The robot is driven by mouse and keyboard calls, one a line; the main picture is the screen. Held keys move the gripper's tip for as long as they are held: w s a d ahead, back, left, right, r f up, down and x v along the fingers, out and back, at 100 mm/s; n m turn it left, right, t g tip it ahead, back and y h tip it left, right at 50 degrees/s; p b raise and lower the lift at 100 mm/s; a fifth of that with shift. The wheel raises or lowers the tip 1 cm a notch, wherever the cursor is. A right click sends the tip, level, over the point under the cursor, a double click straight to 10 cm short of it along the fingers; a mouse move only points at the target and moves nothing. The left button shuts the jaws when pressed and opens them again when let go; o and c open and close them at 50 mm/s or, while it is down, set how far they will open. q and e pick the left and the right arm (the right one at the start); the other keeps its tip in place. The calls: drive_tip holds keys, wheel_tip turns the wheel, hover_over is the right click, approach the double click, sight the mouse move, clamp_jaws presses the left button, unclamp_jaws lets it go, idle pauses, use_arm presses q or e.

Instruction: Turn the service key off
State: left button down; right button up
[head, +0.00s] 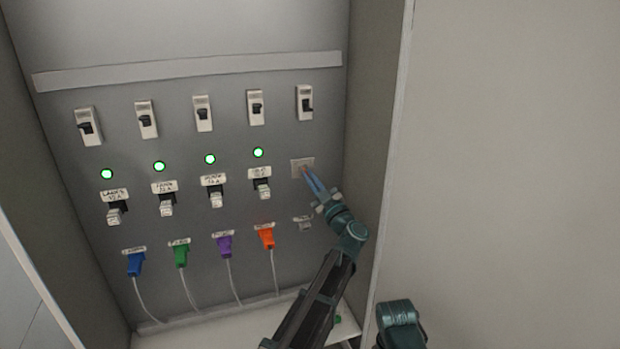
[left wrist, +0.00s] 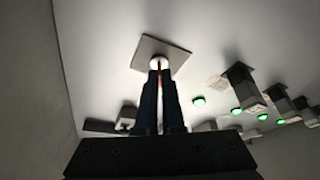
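The service key's square plate (head: 296,163) is on the right side of the cabinet's back panel, below the last breaker. My left gripper (head: 307,173) reaches it from below right, with its fingertips at the plate. In the left wrist view the plate (left wrist: 178,60) has a pale round lock face (left wrist: 157,62) in its middle. The two dark fingers (left wrist: 159,76) come close together there, with a thin reddish strip of the service key (left wrist: 159,88) between them. The fingers hide most of the key, so its turn angle cannot be read. My right gripper is not in view.
Several breakers (head: 203,113) line the top, with lit green lamps (head: 210,159) and labelled switches (head: 214,190) beneath. Coloured plugs (head: 224,246) with cables hang lower. An empty socket (head: 303,223) is below the key plate. The cabinet's right wall (head: 372,130) stands close beside my arm.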

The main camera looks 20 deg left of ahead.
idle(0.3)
use_arm(q)
drive_tip(key=c, duration=1)
unclamp_jaws()
drive_tip(key=shift+c, duration=0.2)
